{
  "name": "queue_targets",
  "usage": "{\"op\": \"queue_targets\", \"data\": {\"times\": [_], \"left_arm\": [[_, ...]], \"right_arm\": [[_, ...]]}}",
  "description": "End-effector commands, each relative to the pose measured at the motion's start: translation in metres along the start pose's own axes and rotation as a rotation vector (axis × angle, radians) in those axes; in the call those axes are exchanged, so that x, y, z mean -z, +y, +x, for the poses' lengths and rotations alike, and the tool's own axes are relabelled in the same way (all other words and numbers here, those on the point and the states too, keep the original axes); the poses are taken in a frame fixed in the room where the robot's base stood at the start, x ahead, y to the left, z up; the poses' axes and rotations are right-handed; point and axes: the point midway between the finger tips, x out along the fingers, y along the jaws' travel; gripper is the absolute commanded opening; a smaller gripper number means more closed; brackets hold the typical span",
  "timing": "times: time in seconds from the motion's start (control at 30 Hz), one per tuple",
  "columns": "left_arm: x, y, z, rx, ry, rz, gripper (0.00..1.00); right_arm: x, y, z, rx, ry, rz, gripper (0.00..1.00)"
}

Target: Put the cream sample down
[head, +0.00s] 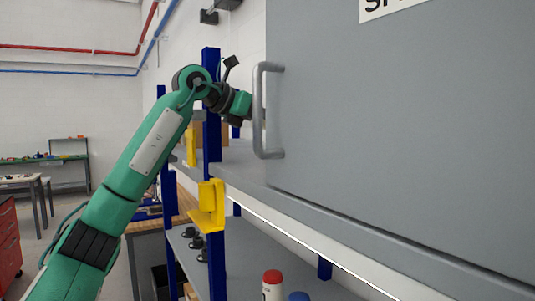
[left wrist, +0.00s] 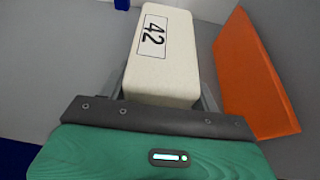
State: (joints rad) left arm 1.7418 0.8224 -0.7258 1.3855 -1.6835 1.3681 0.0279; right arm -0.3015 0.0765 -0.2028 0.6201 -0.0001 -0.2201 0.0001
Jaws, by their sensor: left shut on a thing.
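The cream sample (left wrist: 168,65) is a pale block with a white label reading 42 in the left wrist view. My left gripper (left wrist: 162,88) is shut on it, with a grey finger on each side of its near end. In the head view, my left arm reaches in from the left, and the green gripper body ends behind the grey door. The fingers and the sample are hidden there. Whether the sample touches the grey surface beneath it I cannot tell. My right gripper is in neither view.
An orange block (left wrist: 252,75) stands close to the right of the sample. Blue posts (head: 211,150) carry a grey shelf below.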

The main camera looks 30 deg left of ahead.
Motion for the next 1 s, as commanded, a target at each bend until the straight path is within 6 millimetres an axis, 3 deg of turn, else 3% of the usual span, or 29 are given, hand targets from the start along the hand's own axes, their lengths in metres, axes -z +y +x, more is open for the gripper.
{"op": "queue_targets", "data": {"times": [0.2,0.63,1.0], "left_arm": [[0.033,0.001,0.014,-0.001,0.002,-0.002,0.42],[0.07,0.001,0.029,-0.001,0.002,-0.002,0.42],[0.077,0.0,0.032,0.0,0.0,-0.001,0.42]], "right_arm": [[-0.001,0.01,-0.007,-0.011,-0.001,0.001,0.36],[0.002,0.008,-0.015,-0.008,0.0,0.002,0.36],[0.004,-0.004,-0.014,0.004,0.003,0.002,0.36]]}}
